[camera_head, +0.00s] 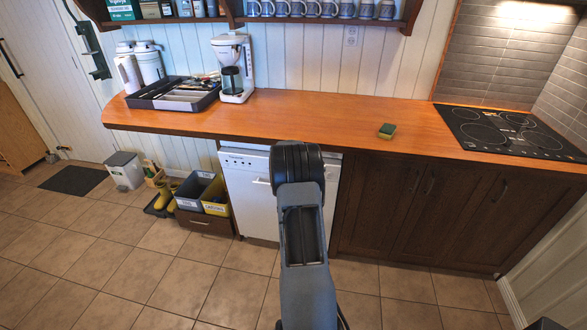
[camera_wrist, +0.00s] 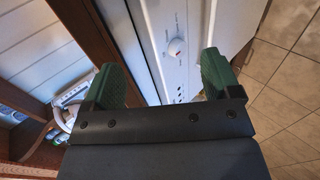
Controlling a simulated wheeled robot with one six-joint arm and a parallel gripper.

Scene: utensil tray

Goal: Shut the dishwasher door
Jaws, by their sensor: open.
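The white dishwasher (camera_head: 252,200) stands under the wooden counter, and its front looks upright. I cannot tell whether its door is fully shut or slightly ajar. My arm hides the right part of the front in the head view. A handle shows on the door near its upper part. In the wrist view the white control panel (camera_wrist: 178,20) with a round knob lies beyond my gripper (camera_wrist: 163,68). The green fingers are spread wide and empty. Contact with the door cannot be told. My gripper is hidden behind my arm in the head view.
The counter (camera_head: 330,112) overhangs the dishwasher. Dark cabinets (camera_head: 430,205) adjoin it on the right. Bins (camera_head: 197,190) and yellow boots (camera_head: 167,194) stand to its left. A utensil tray (camera_head: 150,100), coffee maker (camera_head: 238,96) and sponge (camera_head: 387,130) are on the counter. The tiled floor in front is clear.

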